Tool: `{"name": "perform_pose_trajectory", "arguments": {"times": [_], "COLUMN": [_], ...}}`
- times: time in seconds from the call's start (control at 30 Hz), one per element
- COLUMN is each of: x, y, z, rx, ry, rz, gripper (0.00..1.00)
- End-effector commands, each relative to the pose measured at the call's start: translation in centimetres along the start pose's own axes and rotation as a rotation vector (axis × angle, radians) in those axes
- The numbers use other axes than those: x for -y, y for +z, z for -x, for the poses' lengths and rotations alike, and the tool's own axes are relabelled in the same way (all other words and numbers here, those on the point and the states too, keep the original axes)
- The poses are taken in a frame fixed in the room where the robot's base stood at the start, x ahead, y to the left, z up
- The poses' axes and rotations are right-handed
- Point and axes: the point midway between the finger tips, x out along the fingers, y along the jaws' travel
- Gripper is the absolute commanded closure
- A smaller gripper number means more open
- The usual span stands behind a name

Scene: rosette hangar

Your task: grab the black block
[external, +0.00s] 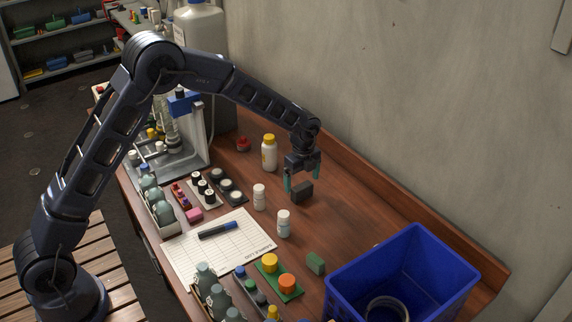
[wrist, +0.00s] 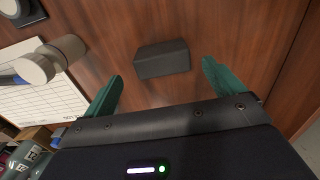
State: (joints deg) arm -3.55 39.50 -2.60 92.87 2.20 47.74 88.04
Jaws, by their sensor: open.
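The black block (external: 302,192) lies on the wooden table, right under my gripper in the external view. In the wrist view the black block (wrist: 162,58) is a dark box lying on bare wood, just beyond and between the two fingertips. My gripper (external: 302,181) points down with its teal fingers apart. In the wrist view my gripper (wrist: 162,74) is open and nothing is between the fingers. From these views I cannot tell the exact height of the fingertips over the block.
A white bottle with a yellow cap (external: 269,154) stands behind left of the block. Small white bottles (external: 259,198) (external: 284,224) stand left and in front. A green block (external: 316,263) and blue bin (external: 345,277) are to the front right. A white sheet (external: 190,257) lies left.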

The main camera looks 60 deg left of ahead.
Motion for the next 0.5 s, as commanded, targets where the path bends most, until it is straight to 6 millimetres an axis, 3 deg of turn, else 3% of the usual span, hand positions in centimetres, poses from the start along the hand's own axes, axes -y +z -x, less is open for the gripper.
{"name": "perform_pose_trajectory", "arguments": {"times": [0.27, 0.5], "x": [0.1, 0.3], "y": [0.1, 0.1], "z": [-1.9, -5.1], "rx": [0.000, 0.001], "ry": [0.000, 0.001], "rz": [0.000, 0.001], "gripper": [0.06, 0.06]}}
